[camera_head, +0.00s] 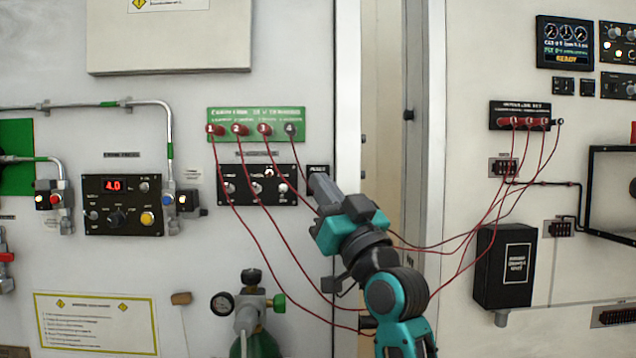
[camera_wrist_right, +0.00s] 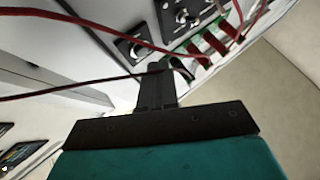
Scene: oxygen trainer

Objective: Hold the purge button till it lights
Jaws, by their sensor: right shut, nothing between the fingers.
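A small black panel (camera_head: 318,169) with a label I cannot read clearly sits right of the switch panel on the left wall. It seems to be the purge button's panel, but my right gripper (camera_head: 317,180) covers most of it. The gripper is shut and empty, its fingertips at or just in front of that panel. In the wrist view the shut fingers (camera_wrist_right: 157,68) reach toward the wall, close to a small black panel (camera_wrist_right: 130,47). Contact with the button and any light in it cannot be told. My left gripper is not in view.
Red cables (camera_head: 245,222) run from the green manifold panel (camera_head: 257,112) past my right arm to the right wall panel (camera_head: 520,107). A switch panel (camera_head: 257,199) lies close left. A regulator bottle (camera_head: 249,305) stands below.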

